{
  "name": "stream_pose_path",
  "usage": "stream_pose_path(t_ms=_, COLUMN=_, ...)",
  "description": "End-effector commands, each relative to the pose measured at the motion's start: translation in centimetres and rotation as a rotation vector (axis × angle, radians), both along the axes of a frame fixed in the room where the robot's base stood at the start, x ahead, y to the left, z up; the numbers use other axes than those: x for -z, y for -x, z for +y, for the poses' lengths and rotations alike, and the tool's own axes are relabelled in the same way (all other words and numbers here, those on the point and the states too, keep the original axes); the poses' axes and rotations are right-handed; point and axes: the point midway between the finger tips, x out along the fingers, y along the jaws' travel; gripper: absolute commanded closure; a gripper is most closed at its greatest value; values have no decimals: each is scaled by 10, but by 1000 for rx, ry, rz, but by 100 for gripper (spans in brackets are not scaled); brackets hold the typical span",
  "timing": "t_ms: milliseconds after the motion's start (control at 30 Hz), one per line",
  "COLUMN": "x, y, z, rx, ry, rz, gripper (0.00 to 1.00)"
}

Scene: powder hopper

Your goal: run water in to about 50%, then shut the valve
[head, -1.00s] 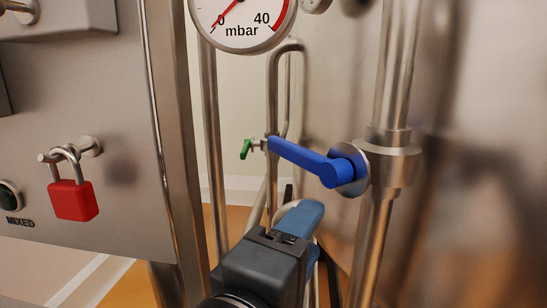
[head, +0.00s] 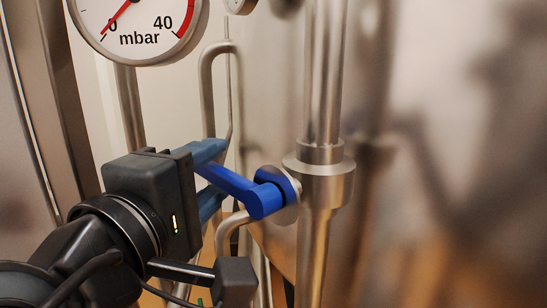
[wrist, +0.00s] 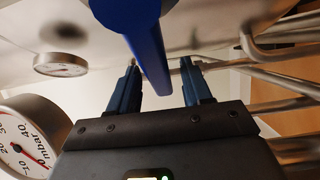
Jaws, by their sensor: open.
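The valve's blue lever (head: 238,188) sits on a vertical steel pipe (head: 318,240). It points left and slightly up from its hub, across the pipe. My gripper (head: 208,176) is open at the lever's free end, with one blue finger above it and one below. In the wrist view, the lever (wrist: 148,45) comes down between the two spread fingertips (wrist: 160,68), with a gap visible on both sides. The lever's tip is partly hidden by my gripper in the head view. No water level readout is in view.
A round mbar gauge (head: 138,22) hangs at upper left with its needle near 0; it also shows in the wrist view (wrist: 28,140). A bent steel pipe (head: 207,85) runs behind my gripper. A shiny metal wall (head: 460,190) fills the right side.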

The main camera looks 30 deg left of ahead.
Motion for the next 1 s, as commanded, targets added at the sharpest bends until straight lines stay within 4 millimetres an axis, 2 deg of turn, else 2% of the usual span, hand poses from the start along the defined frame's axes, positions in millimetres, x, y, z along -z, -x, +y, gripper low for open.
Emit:
stream_pose_path(t_ms=200, x=0, y=-22, z=4, rx=-1, ry=0, rz=0, gripper=51)
stream_pose_path(t_ms=533, x=0, y=-26, z=4, rx=-1, ry=0, rz=0, gripper=51)
stream_pose_path(t_ms=1000, x=0, y=-26, z=4, rx=-1, ry=0, rz=0, gripper=95)
